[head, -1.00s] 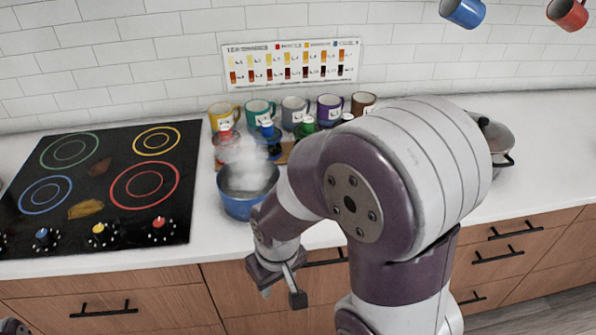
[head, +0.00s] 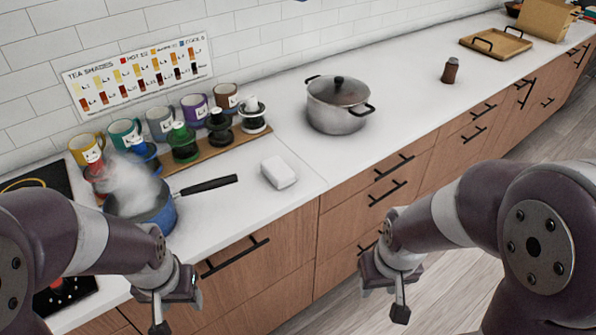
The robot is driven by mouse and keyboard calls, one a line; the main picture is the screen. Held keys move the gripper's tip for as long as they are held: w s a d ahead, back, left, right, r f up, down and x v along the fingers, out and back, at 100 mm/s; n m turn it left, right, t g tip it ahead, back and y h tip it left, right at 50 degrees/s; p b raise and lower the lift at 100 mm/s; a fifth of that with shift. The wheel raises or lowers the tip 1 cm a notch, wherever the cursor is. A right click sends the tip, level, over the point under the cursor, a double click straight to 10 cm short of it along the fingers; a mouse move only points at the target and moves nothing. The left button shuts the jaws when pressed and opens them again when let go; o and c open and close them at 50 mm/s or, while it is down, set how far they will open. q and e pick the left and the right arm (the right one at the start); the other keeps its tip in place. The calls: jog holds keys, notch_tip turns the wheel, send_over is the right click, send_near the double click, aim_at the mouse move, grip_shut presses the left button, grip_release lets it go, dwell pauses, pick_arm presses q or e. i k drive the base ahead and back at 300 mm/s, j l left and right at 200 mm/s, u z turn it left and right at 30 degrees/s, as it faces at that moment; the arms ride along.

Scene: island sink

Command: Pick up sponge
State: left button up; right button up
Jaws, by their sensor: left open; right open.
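A small white block that looks like the sponge (head: 279,172) lies on the white counter, near its front edge, right of the blue pan's black handle. My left gripper (head: 178,312) is open and empty in front of the counter, below and left of the sponge. My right gripper (head: 392,290) is open and empty in front of the drawers, below and right of the sponge. Neither gripper touches the sponge.
A steaming blue pan (head: 143,203) stands left of the sponge, its handle (head: 208,186) pointing toward it. A wooden board (head: 216,151) with stampers and a row of mugs stand behind. A grey lidded pot (head: 337,106) stands right. Counter around the sponge is clear.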

aim_at(277, 171)
jog(key=u, duration=1.65)
jog(key=z, duration=1.7)
jog(key=l+u, duration=0.1)
jog(key=u, duration=0.35)
jog(key=i+l+u, duration=0.1)
jog(key=u, duration=0.3)
jog(key=l+u, duration=0.2)
jog(key=u, duration=0.25)
jog(key=l+u, duration=0.15)
jog(key=u, duration=0.3)
jog(key=l+u, duration=0.15)
jog(key=u, duration=0.3)
jog(key=k+l+u, duration=0.1)
jog(key=l, duration=0.25)
jog(key=l+u, duration=0.1)
jog(key=l, duration=0.25)
jog(key=k+l+u, duration=0.1)
jog(key=l, duration=0.25)
jog(key=k+l+u, duration=0.15)
jog(key=l, duration=0.2)
jog(key=k+l+u, duration=0.1)
jog(key=l, duration=0.2)
jog(key=k, duration=0.05)
